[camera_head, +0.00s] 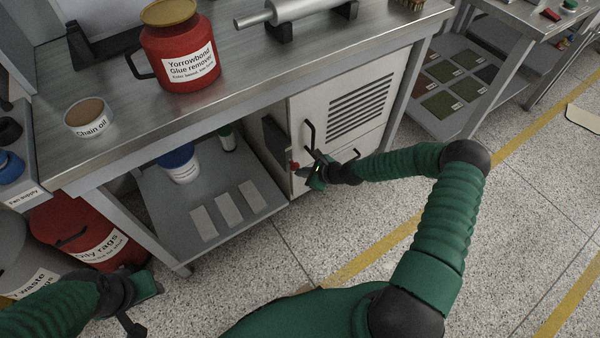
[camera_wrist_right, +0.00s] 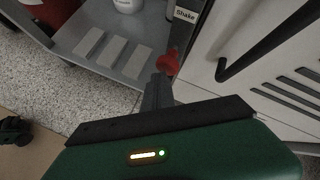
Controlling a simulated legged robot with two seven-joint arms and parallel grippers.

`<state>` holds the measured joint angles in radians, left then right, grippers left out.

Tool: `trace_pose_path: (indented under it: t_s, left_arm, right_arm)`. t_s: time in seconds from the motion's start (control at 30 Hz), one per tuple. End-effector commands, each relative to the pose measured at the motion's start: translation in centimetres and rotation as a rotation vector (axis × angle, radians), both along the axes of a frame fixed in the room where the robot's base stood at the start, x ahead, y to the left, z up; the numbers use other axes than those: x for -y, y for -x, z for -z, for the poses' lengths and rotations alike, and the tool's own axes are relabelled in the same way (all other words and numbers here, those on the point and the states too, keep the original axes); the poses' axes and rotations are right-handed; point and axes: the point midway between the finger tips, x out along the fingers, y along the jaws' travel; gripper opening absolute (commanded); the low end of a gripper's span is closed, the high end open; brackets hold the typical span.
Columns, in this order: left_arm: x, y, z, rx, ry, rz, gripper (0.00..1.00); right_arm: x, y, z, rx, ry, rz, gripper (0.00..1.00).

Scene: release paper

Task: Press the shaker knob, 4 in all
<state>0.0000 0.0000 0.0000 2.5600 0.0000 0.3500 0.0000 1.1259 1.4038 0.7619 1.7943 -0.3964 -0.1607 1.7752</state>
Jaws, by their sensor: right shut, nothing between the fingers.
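The red shaker knob (camera_wrist_right: 168,64) sits below a "Shake" label (camera_wrist_right: 186,15) on the dark side strip of the white cabinet; it also shows in the head view (camera_head: 294,166). My right gripper (camera_wrist_right: 160,80) is shut and empty, its fingertips at the knob. I cannot tell for sure whether they touch it. In the head view the right gripper (camera_head: 308,172) is in front of the cabinet's lower left edge. My left gripper (camera_head: 140,325) is at the bottom left, away from the cabinet, and its fingers are too unclear to judge.
The white cabinet (camera_head: 350,140) has a dark handle (camera_wrist_right: 262,45) close to my right gripper. The steel bench (camera_head: 260,65) above carries a red glue remover jug (camera_head: 180,50) and a chain oil can (camera_head: 88,118). A lower shelf (camera_head: 165,210) lies left. The floor in front is clear.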

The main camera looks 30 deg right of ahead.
Motion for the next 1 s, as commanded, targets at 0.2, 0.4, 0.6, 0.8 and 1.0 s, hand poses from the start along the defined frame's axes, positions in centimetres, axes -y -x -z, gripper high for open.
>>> trace_pose_path:
  t_s: [0.2, 0.4, 0.6, 0.8, 1.0]
  left_arm:
    - [0.0, 0.0, -0.9, 0.0, 0.0, 0.0, 0.36]
    - [0.0, 0.0, -1.5, 0.0, 0.0, 0.0, 0.36]
    - [0.0, 0.0, -1.9, 0.0, 0.0, 0.0, 0.36]
    - [0.0, 0.0, -1.9, 0.0, 0.0, 0.0, 0.36]
    - [0.0, 0.0, -2.1, 0.0, 0.0, 0.0, 0.36]
  right_arm:
    - [0.0, 1.3, -0.3, 0.0, -0.003, 0.0, 0.0]
    - [0.1, 2.5, -0.3, 0.001, -0.002, 0.001, 0.0]
    - [0.2, 3.5, -0.2, 0.0, -0.002, 0.0, 0.0]
    - [0.2, 3.6, 0.0, 0.0, 0.0, 0.0, 0.0]
    - [0.3, 4.0, -0.1, -0.001, -0.001, 0.001, 0.0]
